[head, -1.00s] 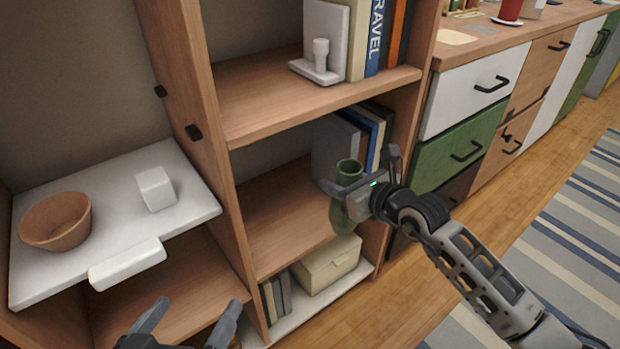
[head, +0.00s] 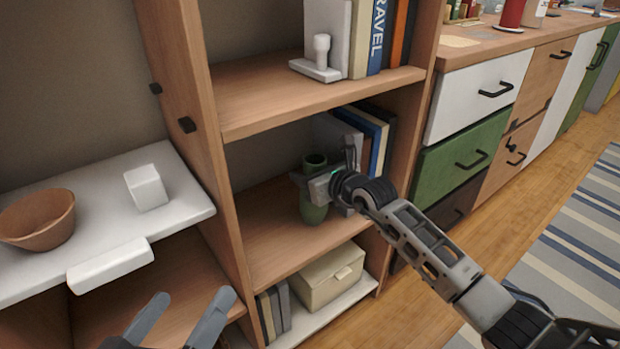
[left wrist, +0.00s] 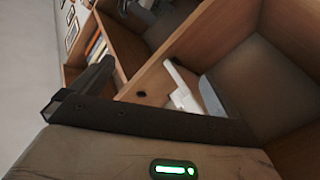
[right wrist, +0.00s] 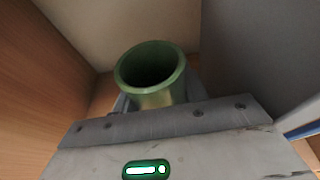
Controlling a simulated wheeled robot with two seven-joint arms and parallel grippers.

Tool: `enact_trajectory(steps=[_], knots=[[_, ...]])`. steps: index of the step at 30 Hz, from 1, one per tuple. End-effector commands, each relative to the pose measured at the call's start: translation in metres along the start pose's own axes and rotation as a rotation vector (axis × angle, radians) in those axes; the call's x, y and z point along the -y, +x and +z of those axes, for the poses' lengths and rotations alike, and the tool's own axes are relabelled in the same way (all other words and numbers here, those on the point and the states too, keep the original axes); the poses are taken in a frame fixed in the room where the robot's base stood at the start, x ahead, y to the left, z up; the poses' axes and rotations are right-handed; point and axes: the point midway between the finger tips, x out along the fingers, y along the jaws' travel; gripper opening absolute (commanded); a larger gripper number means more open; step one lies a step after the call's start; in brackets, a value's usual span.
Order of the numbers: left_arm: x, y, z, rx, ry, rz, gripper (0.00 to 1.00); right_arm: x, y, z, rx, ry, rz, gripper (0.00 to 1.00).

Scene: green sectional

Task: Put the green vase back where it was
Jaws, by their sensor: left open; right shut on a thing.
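The green vase (head: 314,163) is upright inside the middle shelf compartment, close above or on the wooden shelf board (head: 262,220); I cannot tell whether its base touches. My right gripper (head: 322,187) is shut on the vase around its upper body, reaching in from the right. In the right wrist view the vase's round open mouth (right wrist: 150,70) stands beyond the gripper's grey body, which hides its lower part. My left gripper (head: 185,320) is open and empty at the bottom of the head view, in front of the lower left shelves.
Books (head: 368,135) stand at the right of the vase's compartment. A cream box (head: 330,278) sits on the shelf below. A brown bowl (head: 38,222) and white block (head: 146,188) rest on the white shelf at left. The compartment's left part is clear.

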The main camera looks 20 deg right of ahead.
Motion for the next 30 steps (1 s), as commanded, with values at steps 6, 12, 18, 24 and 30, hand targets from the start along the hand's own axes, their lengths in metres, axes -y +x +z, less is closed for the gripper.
enact_trajectory(steps=[6,12,18,24,30], knots=[[0.0,0.0,0.001,0.003,0.001,-0.003,1.0,0.0,-0.001,0.004,0.007,-0.001,0.0,0.0],[0.002,0.0,0.002,0.001,0.008,-0.007,1.0,0.0,0.0,-0.001,-0.002,-0.001,0.0,0.65],[0.002,0.0,0.002,0.003,0.009,-0.007,1.0,0.0,0.0,-0.001,-0.001,-0.001,0.0,0.65],[-0.001,-0.001,-0.001,0.021,0.019,-0.015,1.0,0.0,-0.014,0.002,-0.002,0.001,0.0,0.65],[0.006,-0.003,0.007,0.08,0.083,-0.064,1.0,0.0,-0.057,0.003,-0.004,-0.001,-0.001,0.65]])
